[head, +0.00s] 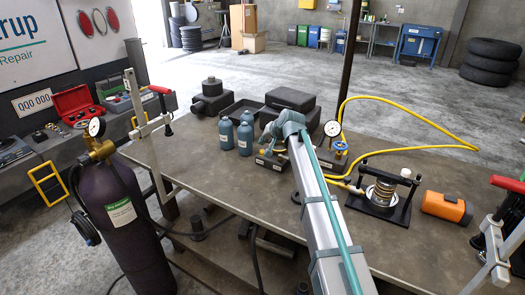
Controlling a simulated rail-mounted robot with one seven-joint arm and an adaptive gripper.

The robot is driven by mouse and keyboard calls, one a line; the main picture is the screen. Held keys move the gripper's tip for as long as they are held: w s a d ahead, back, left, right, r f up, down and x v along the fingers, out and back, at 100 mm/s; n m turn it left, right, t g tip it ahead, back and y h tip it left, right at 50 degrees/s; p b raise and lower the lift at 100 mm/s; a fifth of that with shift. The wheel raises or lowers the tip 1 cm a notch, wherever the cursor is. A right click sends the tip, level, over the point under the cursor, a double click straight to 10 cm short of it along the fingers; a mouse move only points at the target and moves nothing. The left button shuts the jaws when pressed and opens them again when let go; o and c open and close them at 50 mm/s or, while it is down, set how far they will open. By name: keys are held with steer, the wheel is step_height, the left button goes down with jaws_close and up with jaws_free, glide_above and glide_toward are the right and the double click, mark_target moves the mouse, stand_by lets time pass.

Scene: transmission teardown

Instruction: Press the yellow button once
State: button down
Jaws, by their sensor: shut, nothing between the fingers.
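A small patch of yellow (281,149) shows beneath my arm's wrist, on or just above a low dark box (268,163) with pale labels. It may be the yellow button, but my arm hides most of it. My gripper (266,143) points down at the end of the arm, close over the left part of the box. It looks shut and empty. I cannot tell whether its tips touch anything.
Several blue bottles (245,138) stand left of my gripper. Dark cases (290,99) lie behind it. A pressure gauge (332,128) with a yellow hose stands to the right, near a spring fixture (384,190) and an orange object (446,207). The table's (200,160) left part is clear.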

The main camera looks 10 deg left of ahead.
mark_target(263, 151)
steer(key=shift+r+p, duration=0.7)
steer(key=shift+r, duration=1.25)
steer(key=shift+f, duration=0.1)
